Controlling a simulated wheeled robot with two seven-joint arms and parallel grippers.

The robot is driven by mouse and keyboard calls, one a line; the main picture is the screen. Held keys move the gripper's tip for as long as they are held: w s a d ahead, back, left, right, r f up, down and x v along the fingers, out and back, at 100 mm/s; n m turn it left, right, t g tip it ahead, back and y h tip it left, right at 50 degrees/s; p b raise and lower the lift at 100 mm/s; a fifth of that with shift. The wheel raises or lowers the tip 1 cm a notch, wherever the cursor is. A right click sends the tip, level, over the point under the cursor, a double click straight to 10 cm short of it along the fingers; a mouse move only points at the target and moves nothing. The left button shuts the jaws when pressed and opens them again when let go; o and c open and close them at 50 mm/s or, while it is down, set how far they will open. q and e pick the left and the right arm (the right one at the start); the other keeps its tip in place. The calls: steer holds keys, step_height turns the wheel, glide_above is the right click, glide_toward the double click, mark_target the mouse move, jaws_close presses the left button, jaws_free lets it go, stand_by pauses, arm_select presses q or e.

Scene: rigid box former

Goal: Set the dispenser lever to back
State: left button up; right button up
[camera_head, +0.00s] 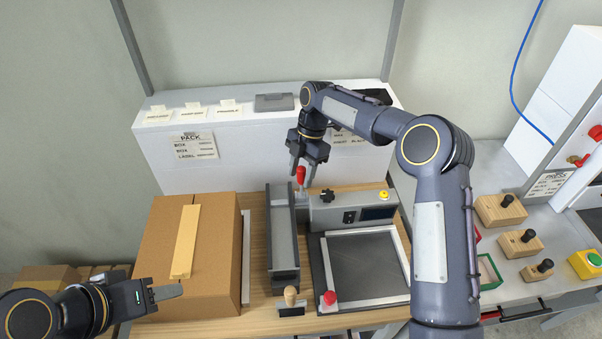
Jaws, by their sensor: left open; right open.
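The dispenser (283,240) is a grey upright unit on the wooden bench top, left of a grey control box (346,211) with a dark display. A red-handled lever (300,174) stands roughly upright near the dispenser's far end; its base is partly hidden. My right gripper (303,167) reaches down from above with its jaws open, and its fingertips are at the red handle, one on each side in the picture. Contact cannot be told. My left gripper (167,292) is open and empty at the lower left, in front of the cardboard box.
A closed cardboard box (160,248) with a tape strip stands left of the dispenser. A dark framed plate (362,265) with a red knob (329,298) lies to the right. A wooden knob (290,295) is in front. A white shelf (225,175) stands behind.

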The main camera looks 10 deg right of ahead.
steer(key=b+v, duration=0.1)
steer(key=v, duration=0.6)
steer(key=shift+r, duration=0.2)
steer(key=shift+s, duration=0.15)
steer(key=c, duration=0.4)
steer(key=s+r+m+t+b, duration=0.1)
steer(key=t+b, duration=0.1)
steer(key=shift+s+r+b, duration=0.3)
steer(key=shift+b, duration=0.1)
steer(key=c, duration=0.5)
steer(key=s+m+t+b, duration=0.1)
steer(key=s+r+m+b, duration=0.1)
steer(key=s, duration=0.1)
steer(key=s+m+t+b, duration=0.1)
steer(key=shift+s+d+r+t+y, duration=0.2)
steer(key=shift+d+r+t+y, duration=0.05)
steer(key=shift+d+t+y, duration=0.1)
jaws_close()
steer(key=s+d+m+t+y+b, duration=0.15)
steer(key=s+m+t+b, duration=0.25)
steer(key=s, duration=0.4)
steer(key=w+a+f+p, duration=0.2)
steer(key=w+f+p, duration=0.1)
steer(key=w+f, duration=0.6)
steer(key=shift+a, duration=0.4)
